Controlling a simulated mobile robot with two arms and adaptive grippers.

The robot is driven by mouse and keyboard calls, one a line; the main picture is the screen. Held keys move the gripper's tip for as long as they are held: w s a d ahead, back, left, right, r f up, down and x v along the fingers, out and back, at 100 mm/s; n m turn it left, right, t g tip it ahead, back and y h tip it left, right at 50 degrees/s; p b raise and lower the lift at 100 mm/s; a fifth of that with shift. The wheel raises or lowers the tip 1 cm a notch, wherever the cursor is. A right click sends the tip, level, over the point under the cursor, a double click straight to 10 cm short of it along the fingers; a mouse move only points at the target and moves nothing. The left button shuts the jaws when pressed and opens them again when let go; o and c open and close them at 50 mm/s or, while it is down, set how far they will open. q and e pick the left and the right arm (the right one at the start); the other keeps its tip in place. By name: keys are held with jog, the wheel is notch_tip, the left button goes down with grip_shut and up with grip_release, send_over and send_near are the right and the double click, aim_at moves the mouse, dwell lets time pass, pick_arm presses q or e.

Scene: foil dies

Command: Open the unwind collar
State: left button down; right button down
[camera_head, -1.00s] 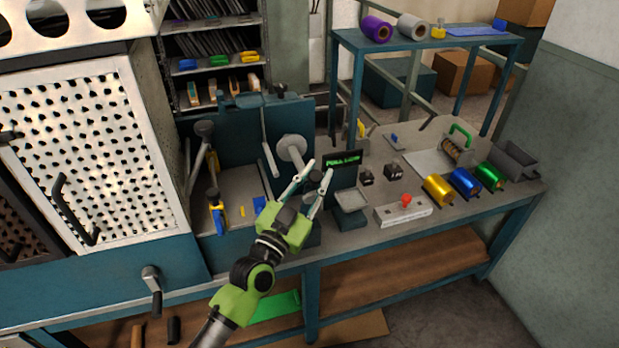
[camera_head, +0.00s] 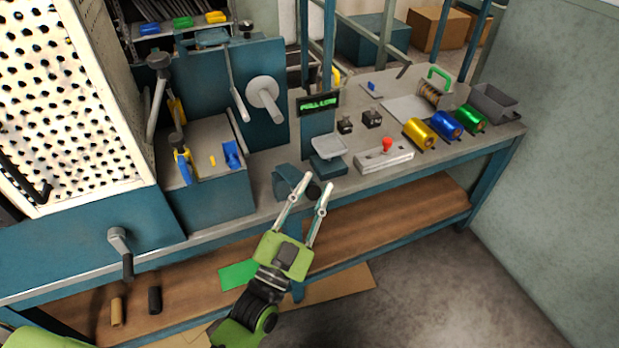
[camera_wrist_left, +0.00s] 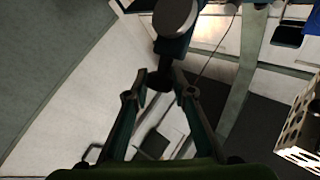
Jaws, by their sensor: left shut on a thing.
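My left gripper (camera_head: 318,181) is at the front edge of the bench, its two fingers around a dark knob (camera_head: 312,191). In the left wrist view the fingertips (camera_wrist_left: 160,75) close on this dark knob (camera_wrist_left: 160,82), below a teal part and a grey round face (camera_wrist_left: 175,17). A teal curved piece (camera_head: 286,180) sits beside the knob. A grey disc with a shaft (camera_head: 264,92) sticks out of the teal machine panel behind. Which part is the unwind collar is not clear. My right gripper is not in view.
A small scale (camera_head: 328,148) and a display reading in green (camera_head: 318,104) stand close behind the gripper. A white block with a red knob (camera_head: 384,158) and gold, blue and green foil rolls (camera_head: 420,134) lie to the right. Open floor lies in front.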

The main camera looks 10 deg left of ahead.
pick_arm(q)
jog(key=shift+s+d+f, duration=0.15)
jog(key=shift+s+f, duration=0.05)
jog(key=shift+f, duration=0.4)
jog(key=c, duration=1.8)
grip_release()
jog(key=shift+r, duration=0.1)
jog(key=v, duration=1.2)
